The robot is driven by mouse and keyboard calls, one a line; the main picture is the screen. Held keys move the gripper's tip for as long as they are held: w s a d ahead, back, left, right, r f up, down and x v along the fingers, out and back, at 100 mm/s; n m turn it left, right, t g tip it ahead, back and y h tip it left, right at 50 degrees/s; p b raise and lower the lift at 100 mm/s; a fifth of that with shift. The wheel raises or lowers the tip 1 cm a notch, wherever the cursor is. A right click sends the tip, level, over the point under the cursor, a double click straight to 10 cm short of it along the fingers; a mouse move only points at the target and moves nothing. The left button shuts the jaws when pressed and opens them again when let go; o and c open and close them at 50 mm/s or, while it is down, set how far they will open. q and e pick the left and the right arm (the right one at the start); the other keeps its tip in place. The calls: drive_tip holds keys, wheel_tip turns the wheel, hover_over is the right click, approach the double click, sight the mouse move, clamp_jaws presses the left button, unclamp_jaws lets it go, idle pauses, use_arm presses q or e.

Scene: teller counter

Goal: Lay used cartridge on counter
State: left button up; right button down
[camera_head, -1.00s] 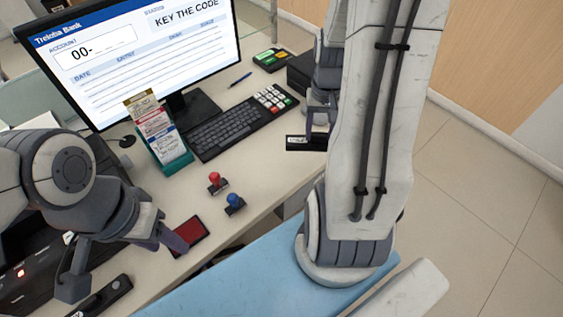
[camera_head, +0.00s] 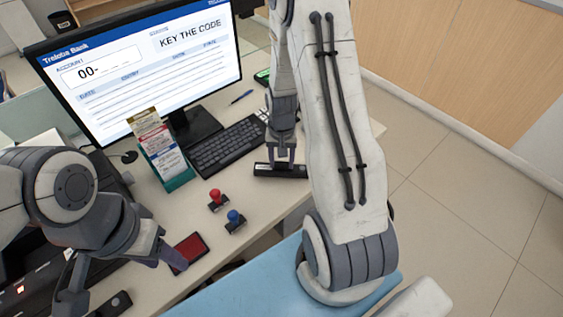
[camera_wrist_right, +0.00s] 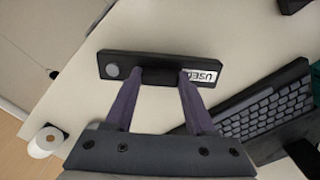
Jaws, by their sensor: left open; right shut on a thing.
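The used cartridge (camera_head: 268,171) is a black bar beside the keyboard's right end, near the counter's edge. In the right wrist view the cartridge (camera_wrist_right: 150,60) shows a white "USED" label and a round grey end spot. My right gripper (camera_head: 281,165) is shut on its middle; the fingers also show in the right wrist view (camera_wrist_right: 160,76). The cartridge is at or just above the counter (camera_head: 262,200); I cannot tell whether it touches. My left gripper (camera_head: 118,277) is open at the lower left, above another dark bar (camera_head: 112,304).
The keyboard (camera_head: 228,146) and monitor (camera_head: 140,70) stand behind. A card holder (camera_head: 163,155), a red stamp (camera_head: 216,199), a blue stamp (camera_head: 234,220) and a red ink pad (camera_head: 189,251) stand to the left. A black printer-like machine (camera_head: 40,275) is at far left.

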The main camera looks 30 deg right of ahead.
sight(281, 163)
drive_tip(key=shift+f, duration=0.55)
drive_tip(key=shift+f, duration=0.1)
drive_tip(key=shift+c, duration=1.2)
unclamp_jaws()
wheel_tip(281, 163, up, 12)
drive_tip(key=s+a+r+n, duration=0.2)
drive_tip(key=a+r+n, duration=0.1)
drive_tip(key=a, duration=0.4)
drive_tip(key=s+a+r+n, duration=0.2)
drive_tip(key=a+r+n, duration=0.1)
drive_tip(key=a, duration=0.5)
drive_tip(key=s+a+r+n, duration=0.1)
drive_tip(key=s+a+n, duration=0.3)
drive_tip(key=s, duration=0.3)
drive_tip(key=s+a+r+n+y, duration=0.1)
drive_tip(key=s+a+r+n, duration=0.1)
drive_tip(key=s+a+n, duration=0.2)
drive_tip(key=s+a, duration=0.2)
drive_tip(key=s, duration=0.2)
drive_tip(key=shift+s+n, duration=0.2)
drive_tip(key=shift+n, duration=0.2)
